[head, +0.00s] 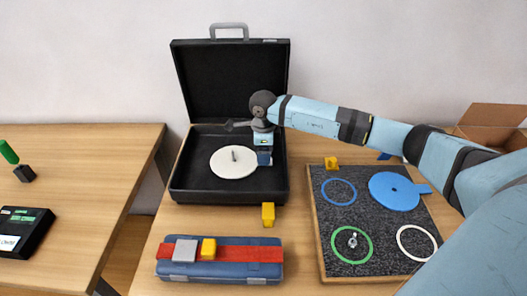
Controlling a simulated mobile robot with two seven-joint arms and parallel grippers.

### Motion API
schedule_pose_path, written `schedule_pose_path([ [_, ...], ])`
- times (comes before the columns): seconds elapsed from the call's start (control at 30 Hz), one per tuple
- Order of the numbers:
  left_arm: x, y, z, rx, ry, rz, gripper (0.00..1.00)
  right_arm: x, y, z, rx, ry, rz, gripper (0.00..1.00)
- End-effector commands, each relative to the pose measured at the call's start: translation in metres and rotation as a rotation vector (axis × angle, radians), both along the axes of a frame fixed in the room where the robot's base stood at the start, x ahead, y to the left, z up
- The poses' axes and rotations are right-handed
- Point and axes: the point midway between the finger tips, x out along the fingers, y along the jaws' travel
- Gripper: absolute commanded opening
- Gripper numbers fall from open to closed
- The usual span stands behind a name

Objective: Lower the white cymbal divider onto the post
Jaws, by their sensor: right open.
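The white cymbal divider (226,164) is a flat round disc inside the open black case (185,190). A thin post (234,155) sticks up at its centre, and the disc appears to lie around it, low in the case. My right gripper (264,159) is open at the disc's right edge, inside the case. I cannot tell whether its fingers touch the disc. My left gripper is out of view.
A grey mat board (385,255) at right bears a blue disc (398,190), coloured rings and a small metal piece. A blue box (215,272) with a red strap lies in front. Yellow blocks stand nearby. A gap separates the left table (85,165).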

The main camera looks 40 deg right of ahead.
Motion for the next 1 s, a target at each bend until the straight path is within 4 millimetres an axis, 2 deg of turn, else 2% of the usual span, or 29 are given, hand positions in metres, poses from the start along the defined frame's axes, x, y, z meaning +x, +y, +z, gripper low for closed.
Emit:
schedule_pose_path([
  [0.17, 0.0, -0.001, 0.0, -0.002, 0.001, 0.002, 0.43, 0.001, 0.0, 0.024, -0.001, -0.004, 0.001, 0.66],
  [0.4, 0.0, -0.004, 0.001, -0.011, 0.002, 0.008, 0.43, 0.001, 0.0, 0.079, 0.0, -0.006, 0.0, 0.66],
  [0.6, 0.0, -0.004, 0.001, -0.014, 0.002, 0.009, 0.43, 0.001, 0.0, 0.117, 0.0, -0.004, 0.0, 0.66],
  [0.8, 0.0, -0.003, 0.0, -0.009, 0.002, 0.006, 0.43, 0.0, 0.0, 0.134, -0.001, -0.002, 0.0, 0.66],
  [1.0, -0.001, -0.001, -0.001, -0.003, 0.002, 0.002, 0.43, 0.0, 0.0, 0.137, -0.001, -0.001, 0.0, 0.66],
])
